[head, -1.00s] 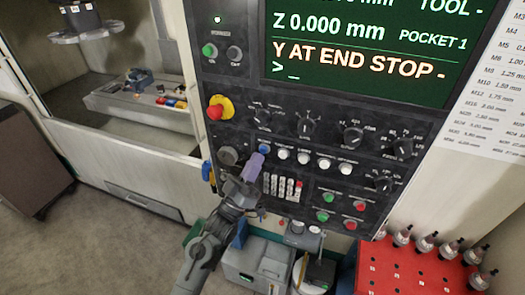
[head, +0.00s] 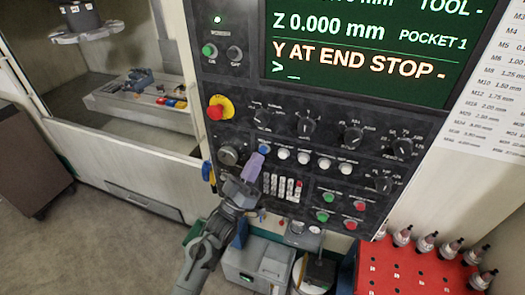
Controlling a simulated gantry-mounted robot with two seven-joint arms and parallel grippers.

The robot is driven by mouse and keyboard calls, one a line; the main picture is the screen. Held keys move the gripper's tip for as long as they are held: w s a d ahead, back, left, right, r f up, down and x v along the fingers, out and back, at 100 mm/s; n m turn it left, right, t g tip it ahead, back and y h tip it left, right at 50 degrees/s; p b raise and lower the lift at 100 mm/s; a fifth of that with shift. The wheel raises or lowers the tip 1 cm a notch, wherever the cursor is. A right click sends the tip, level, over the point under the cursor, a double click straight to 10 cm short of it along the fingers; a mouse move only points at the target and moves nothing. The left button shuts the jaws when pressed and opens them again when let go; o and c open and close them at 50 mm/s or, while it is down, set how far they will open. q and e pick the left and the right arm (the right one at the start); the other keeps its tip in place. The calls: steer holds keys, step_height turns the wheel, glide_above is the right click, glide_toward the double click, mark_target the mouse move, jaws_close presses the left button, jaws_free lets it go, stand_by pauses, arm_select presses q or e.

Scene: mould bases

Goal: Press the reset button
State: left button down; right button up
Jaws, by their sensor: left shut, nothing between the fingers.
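The control panel (head: 225,100) of the machine fills the middle of the head view. A row of small buttons crosses it, a blue one (head: 264,149) at its left end and white ones (head: 304,158) to the right. The labels are too small to read, so I cannot tell for sure which is reset. My left gripper (head: 257,159), with purple fingers, is shut and empty. Its tips are just below the blue button in the picture; I cannot tell whether they touch it. My right gripper is not in view.
A red emergency stop (head: 215,112) on a yellow ring and a dark round knob (head: 229,154) sit left of the gripper. Rotary dials (head: 306,125) lie above the button row. A red tool rack (head: 420,265) stands at lower right. The screen reads "Y AT END STOP".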

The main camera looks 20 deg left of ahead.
arm_select(q)
steer(key=shift+w, duration=0.15)
steer(key=shift+w, duration=0.3)
steer(key=shift+w+b, duration=0.35)
steer(key=shift+b, duration=0.15)
stand_by(0.9)
steer(key=shift+s, duration=0.2)
steer(key=shift+s+p, duration=0.5)
steer(key=shift+s, duration=0.1)
